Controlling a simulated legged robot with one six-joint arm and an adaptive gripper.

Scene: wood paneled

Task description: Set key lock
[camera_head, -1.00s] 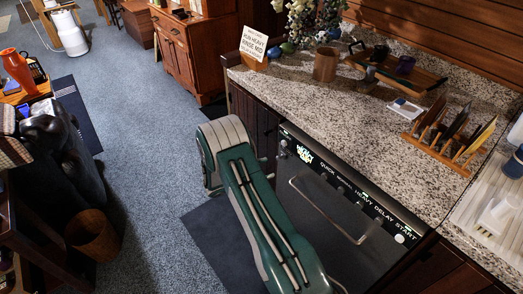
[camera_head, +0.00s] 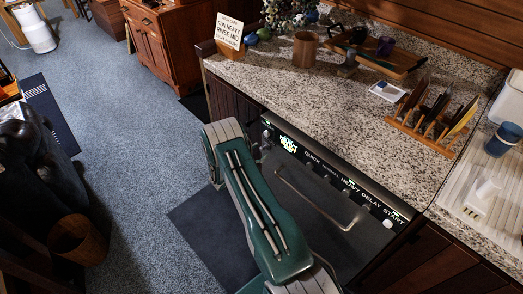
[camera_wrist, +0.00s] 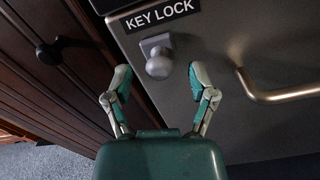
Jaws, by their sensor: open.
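The dishwasher front (camera_head: 290,185) stands under the counter, with a lit panel along its top edge. In the wrist view, a label reading KEY LOCK (camera_wrist: 160,15) sits above a round metal knob (camera_wrist: 159,63) on a square plate. My gripper (camera_wrist: 160,75) is open, with its two fingertips apart on either side of the knob and a little below it in the picture. No contact with the knob shows.
The dishwasher's bar handle (camera_wrist: 275,96) is close to the right of my gripper. A dark cabinet with a round knob (camera_wrist: 49,53) is at the left. A sign (camera_head: 229,31), a wooden cup (camera_head: 305,49) and a plate rack (camera_head: 428,125) stand on the granite counter. The carpet (camera_head: 130,130) at left is open.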

